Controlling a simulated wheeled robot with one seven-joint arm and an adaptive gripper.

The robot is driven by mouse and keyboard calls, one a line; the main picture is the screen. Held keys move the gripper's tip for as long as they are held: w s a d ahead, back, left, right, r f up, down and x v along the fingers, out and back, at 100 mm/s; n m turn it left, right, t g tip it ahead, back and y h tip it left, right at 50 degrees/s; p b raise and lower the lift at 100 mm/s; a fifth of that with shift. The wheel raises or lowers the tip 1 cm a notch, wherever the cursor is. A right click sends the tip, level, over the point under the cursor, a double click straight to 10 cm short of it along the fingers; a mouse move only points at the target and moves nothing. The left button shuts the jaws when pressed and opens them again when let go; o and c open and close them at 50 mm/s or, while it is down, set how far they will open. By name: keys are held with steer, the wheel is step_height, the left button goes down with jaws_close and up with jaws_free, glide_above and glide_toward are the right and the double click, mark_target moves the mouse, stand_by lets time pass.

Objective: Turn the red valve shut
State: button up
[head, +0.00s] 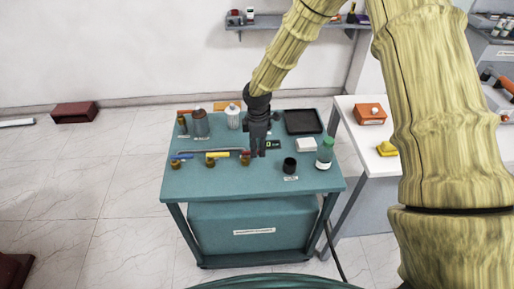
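Three small brass valves stand in a row near the front left of the teal table (215,185). The left one has a blue lever (182,157) and the middle one a yellow lever (218,154). The right one, the red valve (245,158), shows a little red at its top, right beside my gripper. My gripper (258,154) points down over the table, just right of the red valve, and may hide part of its lever. I cannot tell whether they touch, or whether the fingers are open or shut.
A black tray (303,121) lies at the back right. The table's front strip is clear.

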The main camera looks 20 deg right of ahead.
step_height(320, 180, up, 11)
stand_by(0.4)
stand_by(0.4)
